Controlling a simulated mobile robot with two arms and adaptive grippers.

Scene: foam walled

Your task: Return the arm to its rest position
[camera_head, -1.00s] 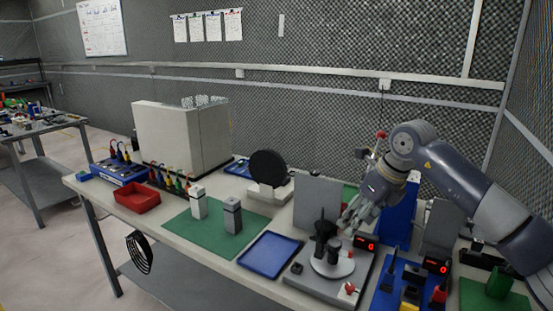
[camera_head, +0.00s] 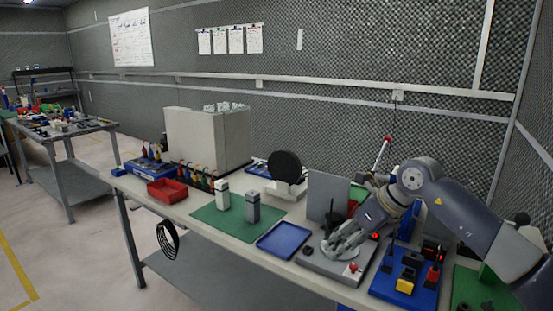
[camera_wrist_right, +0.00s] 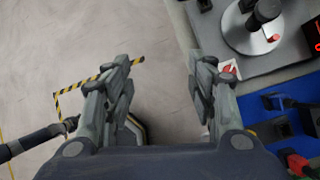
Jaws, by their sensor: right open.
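My right arm (camera_head: 465,205) comes in from the right over the workbench. Bare floor shows below the fingers there. The round plate (camera_wrist_right: 236,35) with a dark knobbed part (camera_wrist_right: 264,12) on it lies beyond the right finger, apart from it. My left gripper is not in view.
A blue tray (camera_head: 283,241) and a green mat (camera_head: 208,223) with two small blocks lie to the left. A blue board (camera_head: 385,287) with parts is at right. An upright grey panel (camera_head: 327,196) stands behind the gripper. Floor in front of the bench is clear.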

